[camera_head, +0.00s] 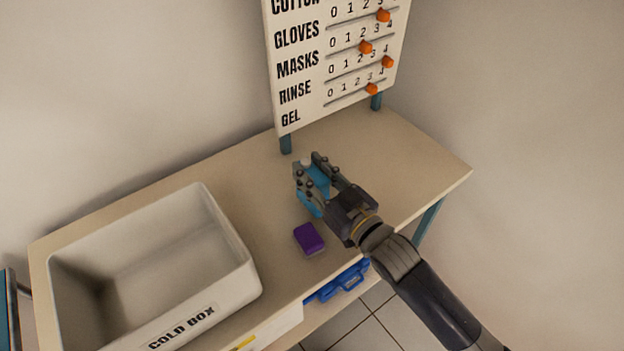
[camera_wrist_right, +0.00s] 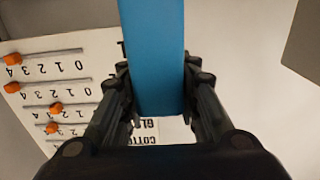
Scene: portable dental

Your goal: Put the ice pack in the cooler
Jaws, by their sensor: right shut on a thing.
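A light blue ice pack (camera_head: 318,177) is between the fingers of my right gripper (camera_head: 311,172), over the table to the right of the cooler. In the right wrist view the blue pack (camera_wrist_right: 153,60) runs up from between the two fingers of the gripper (camera_wrist_right: 160,95), which is shut on it. The cooler is an open white box (camera_head: 222,262) marked COLD BOX at the left of the table; the part of its inside that shows is empty. My left gripper is not in view.
A purple block (camera_head: 309,239) lies on the table (camera_head: 400,165) between cooler and gripper. A supply board (camera_head: 300,75) with orange sliders stands at the back. A blue-handled thing (camera_head: 340,283) is below the front edge. The right end of the table is clear.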

